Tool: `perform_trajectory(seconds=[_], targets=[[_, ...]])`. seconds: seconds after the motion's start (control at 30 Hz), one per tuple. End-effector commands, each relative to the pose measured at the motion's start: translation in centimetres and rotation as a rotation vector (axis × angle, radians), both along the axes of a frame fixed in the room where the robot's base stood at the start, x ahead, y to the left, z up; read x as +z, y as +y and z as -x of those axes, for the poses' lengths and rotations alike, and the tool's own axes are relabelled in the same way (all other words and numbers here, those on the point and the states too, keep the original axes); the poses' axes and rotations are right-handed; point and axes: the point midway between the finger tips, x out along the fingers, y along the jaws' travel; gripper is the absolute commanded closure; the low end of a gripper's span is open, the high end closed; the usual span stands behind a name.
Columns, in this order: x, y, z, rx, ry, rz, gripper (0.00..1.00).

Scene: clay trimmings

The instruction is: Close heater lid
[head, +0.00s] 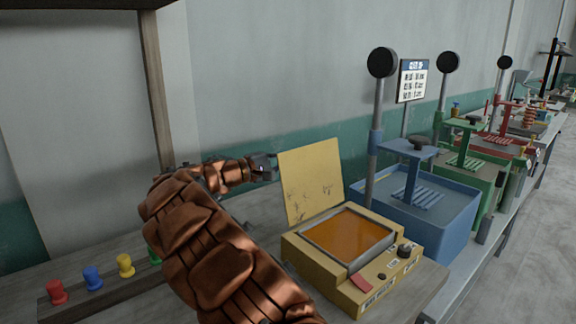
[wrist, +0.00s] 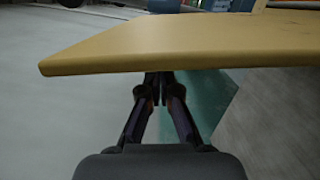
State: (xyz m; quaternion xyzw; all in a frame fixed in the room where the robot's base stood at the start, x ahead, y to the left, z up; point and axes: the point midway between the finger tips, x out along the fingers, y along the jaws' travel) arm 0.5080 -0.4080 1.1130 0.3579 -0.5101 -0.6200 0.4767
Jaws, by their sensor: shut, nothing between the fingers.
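The heater (head: 360,255) is a yellow box with an orange top surface, a black knob and a red tab at its front. Its yellow lid (head: 311,180) stands up, open, tilted slightly back at the box's far edge. My gripper (head: 272,165) is at the lid's upper left edge, behind or beside it. In the wrist view the lid (wrist: 180,45) crosses the top as a broad yellow panel, and my gripper (wrist: 158,80) is shut and empty, its fingertips close under the lid's edge. I cannot tell whether they touch it.
A blue bin (head: 425,215) with a post and round black head stands right of the heater. Green (head: 470,170) and red (head: 500,140) stations follow behind. Several coloured pegs (head: 92,278) sit on a rail at the left. A wall runs behind the bench.

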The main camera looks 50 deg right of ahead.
Motion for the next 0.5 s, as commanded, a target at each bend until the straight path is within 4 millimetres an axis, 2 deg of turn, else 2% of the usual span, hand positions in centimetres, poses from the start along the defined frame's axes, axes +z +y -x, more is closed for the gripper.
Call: perform_trajectory(seconds=[0.5], targets=[[1.6, 0.8, 6.6, -0.001, -0.411, 0.048, 1.0]])
